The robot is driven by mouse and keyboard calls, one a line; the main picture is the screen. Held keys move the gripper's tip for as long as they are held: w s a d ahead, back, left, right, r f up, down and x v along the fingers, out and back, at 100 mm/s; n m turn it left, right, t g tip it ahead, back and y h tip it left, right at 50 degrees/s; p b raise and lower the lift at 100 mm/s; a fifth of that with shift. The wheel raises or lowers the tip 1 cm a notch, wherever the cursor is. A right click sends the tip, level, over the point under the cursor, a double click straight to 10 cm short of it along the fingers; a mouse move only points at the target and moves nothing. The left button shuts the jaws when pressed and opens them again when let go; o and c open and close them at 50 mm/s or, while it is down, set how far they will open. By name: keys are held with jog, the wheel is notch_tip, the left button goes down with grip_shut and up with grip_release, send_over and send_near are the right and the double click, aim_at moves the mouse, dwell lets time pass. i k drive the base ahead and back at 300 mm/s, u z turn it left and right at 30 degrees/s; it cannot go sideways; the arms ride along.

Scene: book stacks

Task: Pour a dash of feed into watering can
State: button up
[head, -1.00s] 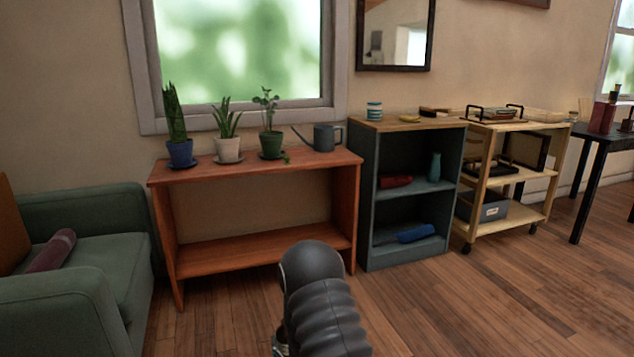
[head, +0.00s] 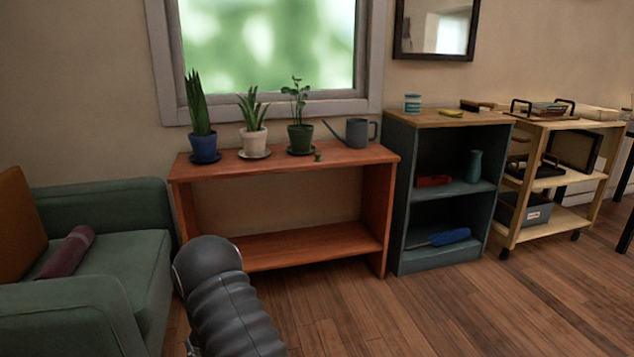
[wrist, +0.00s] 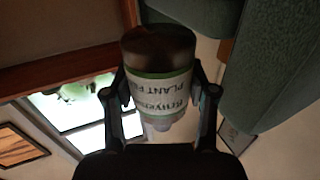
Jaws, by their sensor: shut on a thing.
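The grey watering can (head: 357,132) stands upright at the right end of the orange-brown plant bench, its spout pointing left. In the wrist view my gripper (wrist: 160,92) is shut on a dark brown bottle (wrist: 158,45) with a white and green label reading "PLANT F…". One finger is on each side of the bottle. In the head view only my arm shows low in the picture; the gripper and bottle are out of sight there.
Three potted plants stand left of the can on the bench (head: 250,168). A green sofa (head: 110,270) is at the left. A grey-blue shelf (head: 400,205) and a wooden cart (head: 540,225) stand at the right. The wooden floor (head: 400,315) in front is open.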

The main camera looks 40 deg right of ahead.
aim_at(357, 133)
jog(key=z, duration=0.25)
jog(key=i, duration=1.05)
jog(key=z, duration=0.65)
